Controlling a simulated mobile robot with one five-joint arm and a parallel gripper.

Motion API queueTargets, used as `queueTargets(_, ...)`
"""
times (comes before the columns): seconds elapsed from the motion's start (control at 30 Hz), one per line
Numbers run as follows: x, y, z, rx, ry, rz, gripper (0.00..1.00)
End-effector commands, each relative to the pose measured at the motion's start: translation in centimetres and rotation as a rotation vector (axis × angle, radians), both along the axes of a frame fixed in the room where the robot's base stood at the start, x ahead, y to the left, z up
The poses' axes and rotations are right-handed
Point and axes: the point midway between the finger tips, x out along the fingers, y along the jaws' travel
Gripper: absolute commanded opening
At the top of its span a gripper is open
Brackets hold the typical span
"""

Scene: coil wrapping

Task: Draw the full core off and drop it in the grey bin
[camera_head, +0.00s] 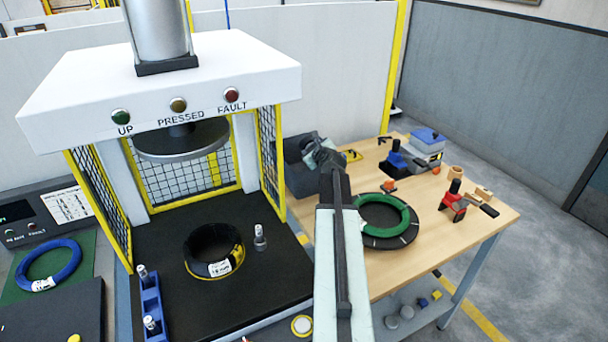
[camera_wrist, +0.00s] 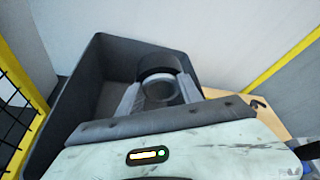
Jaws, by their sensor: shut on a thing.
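The grey bin (camera_head: 298,181) stands behind the press bed, at the left end of the wooden table. In the wrist view the bin (camera_wrist: 72,105) opens beneath and around my gripper (camera_wrist: 160,92). My gripper is shut on the core (camera_wrist: 158,65), a short dark tube with a pale grey inner ring, seen end-on between the two fingers. The core is over the bin's opening. In the head view my gripper (camera_head: 324,156) is at the bin's right side, and my arm hides part of it; the core cannot be made out there.
A black coil (camera_head: 208,268) with a label lies on the press bed beside a metal post (camera_head: 260,237). A green coil (camera_head: 383,217) on a black disc, a red clamp tool (camera_head: 456,201) and a blue-grey device (camera_head: 414,152) occupy the table. Yellow-framed mesh guards (camera_head: 270,160) flank the press.

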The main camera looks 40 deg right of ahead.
Motion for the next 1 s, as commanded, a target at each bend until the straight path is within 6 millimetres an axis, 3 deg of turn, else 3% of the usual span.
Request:
queueTargets(0.17,0.0,0.0,0.1,0.001,0.000,0.001,0.00)
queueTargets(0.2,0.0,0.0,0.1,0.001,0.000,0.001,0.53)
queueTargets(0.27,0.0,0.1,0.1,0.001,0.000,0.001,0.67)
queueTargets(0.67,-0.4,0.4,0.4,0.000,0.001,0.001,0.67)
queueTargets(1.0,-5.6,3.3,2.6,0.000,0.001,0.000,0.67)
